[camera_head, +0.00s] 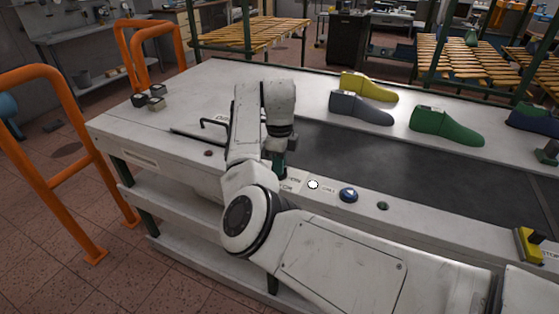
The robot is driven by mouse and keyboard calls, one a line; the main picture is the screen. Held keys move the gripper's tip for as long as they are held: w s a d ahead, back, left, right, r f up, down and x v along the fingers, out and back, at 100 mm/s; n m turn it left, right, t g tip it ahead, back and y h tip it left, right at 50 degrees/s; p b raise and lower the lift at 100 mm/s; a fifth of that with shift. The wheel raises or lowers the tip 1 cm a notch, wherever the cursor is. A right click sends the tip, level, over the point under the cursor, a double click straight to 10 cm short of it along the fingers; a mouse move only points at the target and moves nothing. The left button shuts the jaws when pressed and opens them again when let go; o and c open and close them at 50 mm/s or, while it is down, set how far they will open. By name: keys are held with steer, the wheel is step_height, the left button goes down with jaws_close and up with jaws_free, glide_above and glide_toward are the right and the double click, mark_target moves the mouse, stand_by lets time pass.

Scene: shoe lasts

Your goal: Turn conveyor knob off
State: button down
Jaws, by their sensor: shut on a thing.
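My gripper (279,168) points down at the front control strip of the conveyor table, largely hidden by my own arm. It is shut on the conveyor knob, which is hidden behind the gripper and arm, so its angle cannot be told. Partly covered lettering shows on the strip just below the gripper. To the right on the same strip are a white round spot (313,184), a blue round control with a light mark (348,195) and a small dark button (382,206).
The dark conveyor belt (410,158) lies behind the strip. A yellow shoe last (368,87), a grey one (361,108) and a green one (446,126) stand beyond it. A yellow stop box (529,246) is at right. Orange rails (68,160) stand at left.

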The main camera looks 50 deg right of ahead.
steer(key=n+p, duration=0.2)
steer(key=n, duration=0.1)
steer(key=n+p, duration=0.1)
steer(key=shift+r+p, duration=0.25)
steer(key=shift+p, duration=0.15)
steer(key=n+p, duration=0.2)
steer(key=n, duration=0.2)
steer(key=shift+p, duration=0.35)
steer(key=n+p, duration=0.2)
steer(key=n, duration=0.2)
steer(key=shift+n+p, duration=0.3)
steer(key=shift+p, duration=0.05)
steer(key=shift+f+n+p, duration=0.15)
steer(key=shift+n+p, duration=0.7)
steer(key=shift+n, duration=0.95)
steer(key=c, duration=1.1)
jaws_free()
steer(key=shift+f, duration=0.1)
step_height(320, 180, up, 11)
steer(key=shift+f+b, duration=0.1)
steer(key=shift+b, duration=0.7)
